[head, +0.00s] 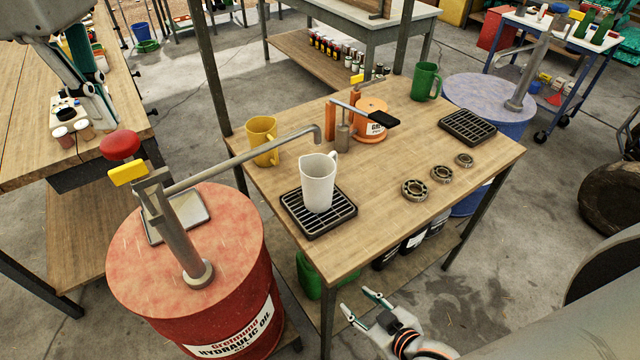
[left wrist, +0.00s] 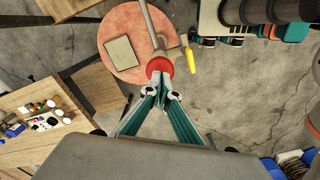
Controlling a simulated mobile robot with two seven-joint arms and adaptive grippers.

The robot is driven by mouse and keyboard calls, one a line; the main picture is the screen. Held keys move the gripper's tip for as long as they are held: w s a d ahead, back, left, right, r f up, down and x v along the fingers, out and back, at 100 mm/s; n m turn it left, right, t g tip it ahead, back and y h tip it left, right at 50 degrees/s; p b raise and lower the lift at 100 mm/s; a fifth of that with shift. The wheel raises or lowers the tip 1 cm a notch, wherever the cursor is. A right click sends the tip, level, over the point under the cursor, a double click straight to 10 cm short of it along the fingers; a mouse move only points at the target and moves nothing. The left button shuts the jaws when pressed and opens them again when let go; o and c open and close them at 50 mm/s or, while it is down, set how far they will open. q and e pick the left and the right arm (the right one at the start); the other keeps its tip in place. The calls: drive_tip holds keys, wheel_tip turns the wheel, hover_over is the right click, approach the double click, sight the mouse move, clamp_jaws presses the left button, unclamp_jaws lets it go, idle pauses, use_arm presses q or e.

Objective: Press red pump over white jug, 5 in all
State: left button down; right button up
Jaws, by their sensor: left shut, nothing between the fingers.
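The red pump knob (head: 120,146) sits atop the lever of the pump on the red oil drum (head: 240,215). Its curved spout (head: 265,151) ends just above the white jug (head: 318,185), which stands upright on a black drip grate (head: 340,215). What is inside the jug is hidden. My left gripper (head: 110,122) is shut and empty, pointing down close above the red knob. In the left wrist view the fingertips (left wrist: 161,88) overlap the edge of the knob (left wrist: 160,65); I cannot tell whether they touch. My right gripper (head: 358,301) is open and empty, low before the table.
A yellow mug (head: 262,138), an orange pump can (head: 369,118), a green mug (head: 425,82), a second grate (head: 467,127) and three bearing rings (head: 441,173) stand on the table. A blue drum (head: 490,95) with its own pump is behind. A wooden bench (head: 35,145) is at left.

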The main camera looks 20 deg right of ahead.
sight(116, 137)
use_arm(q)
drive_tip(key=shift+f, duration=0.1)
drive_tip(key=shift+f+b, duration=1.1)
drive_tip(key=shift+f, duration=2.75)
drive_tip(key=shift+r, duration=0.1)
drive_tip(key=shift+r+p, duration=1.25)
drive_tip(key=shift+r, duration=2.65)
drive_tip(key=shift+f, duration=0.25)
